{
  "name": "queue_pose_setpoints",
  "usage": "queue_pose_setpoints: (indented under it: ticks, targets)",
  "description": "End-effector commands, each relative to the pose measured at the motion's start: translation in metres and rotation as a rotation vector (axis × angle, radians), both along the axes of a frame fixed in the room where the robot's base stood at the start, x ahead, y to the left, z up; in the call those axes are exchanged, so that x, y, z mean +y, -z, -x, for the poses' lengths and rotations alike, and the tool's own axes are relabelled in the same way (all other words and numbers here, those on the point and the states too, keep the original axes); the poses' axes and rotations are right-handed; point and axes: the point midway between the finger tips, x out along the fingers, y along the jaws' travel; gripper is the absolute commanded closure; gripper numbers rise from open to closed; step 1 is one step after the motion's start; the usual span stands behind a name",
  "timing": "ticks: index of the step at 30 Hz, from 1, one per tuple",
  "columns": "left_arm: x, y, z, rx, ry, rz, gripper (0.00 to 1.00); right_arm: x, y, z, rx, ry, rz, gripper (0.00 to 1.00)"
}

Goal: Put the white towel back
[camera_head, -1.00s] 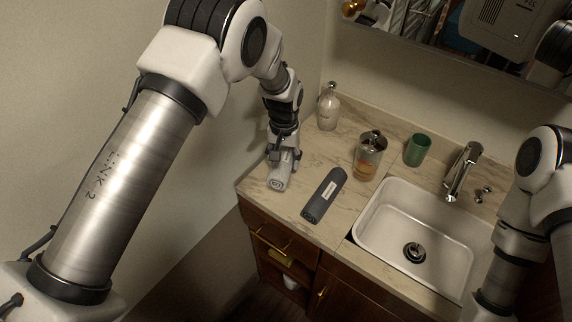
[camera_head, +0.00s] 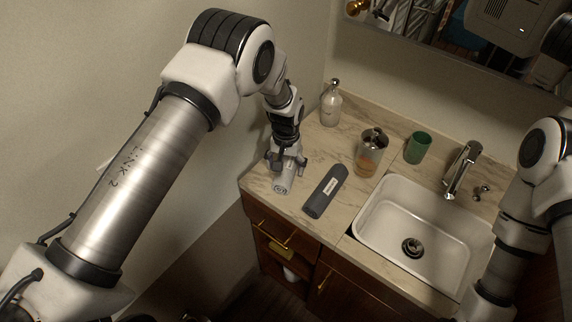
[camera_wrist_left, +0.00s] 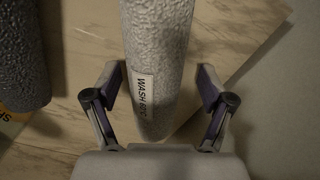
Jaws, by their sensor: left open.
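The rolled white towel (camera_head: 282,185) lies on the marble counter at its left end, under my left gripper (camera_head: 287,163). In the left wrist view the towel (camera_wrist_left: 158,45) is a pale textured roll with a "WASH" label, running between the fingers. My left gripper (camera_wrist_left: 160,82) is open, one finger on each side of the roll, with a visible gap on both sides. My right arm shows at the right edge, but its gripper is out of view.
A dark grey rolled towel (camera_head: 325,192) lies just right of the white one; it also shows in the wrist view (camera_wrist_left: 22,60). Behind are a glass bottle (camera_head: 331,105), a metal-topped jar (camera_head: 371,150) and a green cup (camera_head: 417,148). The sink (camera_head: 420,215) is right.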

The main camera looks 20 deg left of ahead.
Motion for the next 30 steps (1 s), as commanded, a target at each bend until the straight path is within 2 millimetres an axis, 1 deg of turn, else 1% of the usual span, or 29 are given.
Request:
queue_pose_setpoints:
  ticks: [2,5,8,15,18,22,30]
  targets:
    - [0.000,-0.004,0.000,-0.001,0.000,0.000,0.18,0.000,-0.002,0.000,0.000,0.000,0.000,1.00]
    - [0.000,-0.012,-0.001,-0.004,0.000,0.000,0.18,0.000,0.005,0.000,-0.001,0.000,0.000,1.00]
    - [0.000,-0.032,-0.001,-0.005,0.000,-0.001,0.18,0.000,0.013,0.000,0.000,0.000,0.000,1.00]
    - [-0.001,-0.093,-0.001,-0.005,0.001,-0.001,0.18,0.000,0.031,0.000,0.000,0.000,0.000,1.00]
    - [-0.001,-0.110,0.000,-0.002,0.001,-0.001,0.18,0.000,0.034,0.000,0.000,0.000,0.000,1.00]
    - [-0.001,-0.121,0.001,0.000,0.001,0.000,0.18,0.000,0.035,0.000,0.000,0.000,0.000,1.00]
    - [-0.001,-0.122,0.001,0.000,0.000,0.000,0.18,0.000,0.034,0.000,0.000,0.000,0.000,1.00]
